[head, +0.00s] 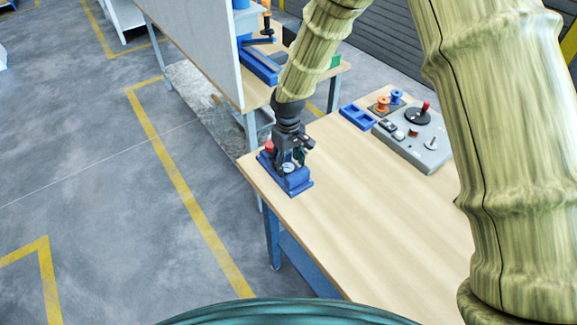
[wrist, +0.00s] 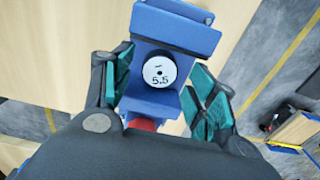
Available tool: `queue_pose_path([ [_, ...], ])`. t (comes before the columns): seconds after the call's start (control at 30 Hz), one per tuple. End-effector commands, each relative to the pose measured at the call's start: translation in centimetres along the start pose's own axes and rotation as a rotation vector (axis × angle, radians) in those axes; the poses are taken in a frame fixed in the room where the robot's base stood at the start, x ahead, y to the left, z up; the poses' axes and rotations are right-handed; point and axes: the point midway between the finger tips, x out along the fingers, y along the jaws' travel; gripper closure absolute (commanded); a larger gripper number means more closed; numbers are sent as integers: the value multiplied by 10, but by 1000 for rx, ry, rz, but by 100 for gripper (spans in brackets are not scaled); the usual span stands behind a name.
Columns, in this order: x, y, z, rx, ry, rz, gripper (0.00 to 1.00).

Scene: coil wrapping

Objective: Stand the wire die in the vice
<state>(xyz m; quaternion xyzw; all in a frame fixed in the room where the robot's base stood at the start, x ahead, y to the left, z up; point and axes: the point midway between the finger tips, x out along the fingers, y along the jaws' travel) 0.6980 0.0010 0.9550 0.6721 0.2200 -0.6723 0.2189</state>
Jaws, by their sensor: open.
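The wire die (wrist: 159,72) is a small white disc with a hole and the number 5.5 on its face. In the wrist view it is at the blue vice (wrist: 178,27), with blue parts above and below it. The die (head: 288,168) and vice (head: 299,184) also show in the head view, at the bench's near left corner. My gripper (wrist: 163,75) is open, its teal-padded fingers on either side of the die with gaps visible. In the head view my gripper (head: 291,154) is low over the vice. How deep the die sits is hidden.
A grey panel with a crank (head: 430,150), a blue tray (head: 357,117) and copper and blue spools (head: 390,102) are farther back. The bench top (head: 370,210) right of the vice is clear.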

Motion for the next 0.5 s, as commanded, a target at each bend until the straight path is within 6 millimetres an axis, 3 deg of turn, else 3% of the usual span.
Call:
queue_pose_path([
  [0.5,-74,0,0,0,3,1,42],
])
